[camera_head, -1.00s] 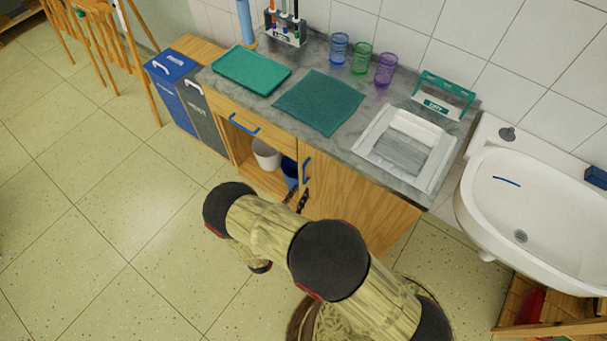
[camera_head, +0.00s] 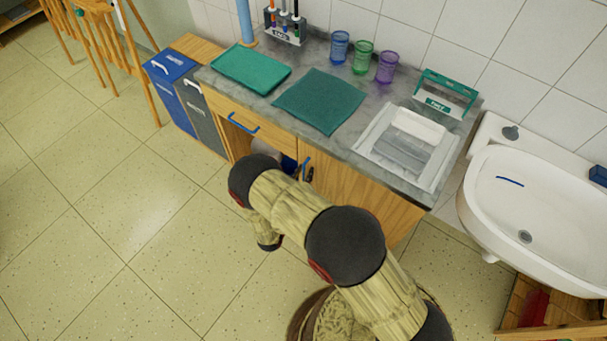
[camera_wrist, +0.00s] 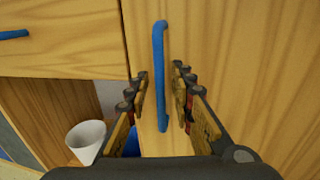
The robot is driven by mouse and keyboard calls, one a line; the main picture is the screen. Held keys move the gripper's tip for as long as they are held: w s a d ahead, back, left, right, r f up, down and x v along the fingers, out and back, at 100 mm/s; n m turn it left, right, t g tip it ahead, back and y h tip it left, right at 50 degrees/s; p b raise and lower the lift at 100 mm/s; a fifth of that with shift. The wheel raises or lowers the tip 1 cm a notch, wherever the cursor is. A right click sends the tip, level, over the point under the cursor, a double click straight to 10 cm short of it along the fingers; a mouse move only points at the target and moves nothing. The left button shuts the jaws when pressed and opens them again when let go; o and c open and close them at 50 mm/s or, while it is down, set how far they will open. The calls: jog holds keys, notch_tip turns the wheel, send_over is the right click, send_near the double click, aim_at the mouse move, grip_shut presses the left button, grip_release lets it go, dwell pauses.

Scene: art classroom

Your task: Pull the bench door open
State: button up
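The bench door (camera_head: 352,190) is a wooden panel under the right part of the counter, and it looks shut. Its blue vertical handle (camera_head: 306,168) is near the door's left edge. In the wrist view the handle (camera_wrist: 161,75) stands upright between the fingers of my gripper (camera_wrist: 162,92). The fingers are apart, one on each side of the handle, with gaps showing, so the gripper is open. In the head view my gripper (camera_head: 303,177) is mostly hidden behind my arm, close to the handle.
Left of the door is an open compartment with a white bin (camera_wrist: 86,140) and a blue one partly hidden. A drawer with a blue handle (camera_head: 243,122) is above it. The counter (camera_head: 385,95) holds a tray and cups. A sink (camera_head: 545,205) is at right.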

jog(key=shift+c, duration=1.1)
jog(key=c, duration=0.4)
grip_shut()
